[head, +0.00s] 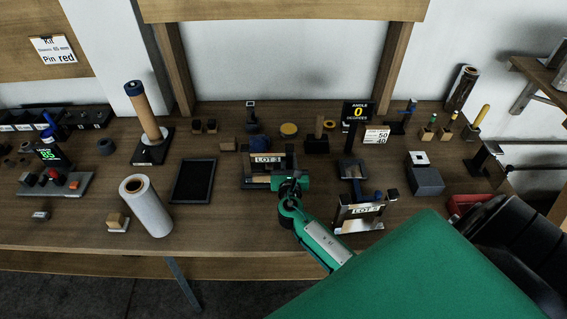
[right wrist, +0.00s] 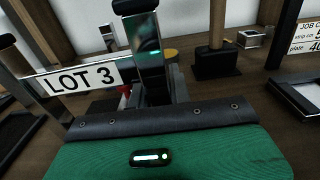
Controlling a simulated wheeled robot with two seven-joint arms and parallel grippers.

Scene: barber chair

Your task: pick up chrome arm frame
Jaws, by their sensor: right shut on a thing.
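A chrome arm frame with a white "LOT 3" label (head: 262,160) is at the middle of the bench, partly hidden by my arm. Its label (right wrist: 78,78) and a shiny bar at the label's left show in the right wrist view. My right gripper (head: 290,182) is at the right side of this frame; it also shows in the right wrist view (right wrist: 148,60). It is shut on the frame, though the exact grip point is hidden. A second chrome frame labelled "LOT 4" (head: 360,212) stands to the right, near the front edge. My left gripper is not in view.
A dark tray (head: 193,180) and a white roll (head: 147,208) lie to the left. A grey block (head: 426,180) stands at the right. An "ANGLE 0" display (head: 358,112) stands behind. A black chair part (head: 515,245) is at the lower right.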

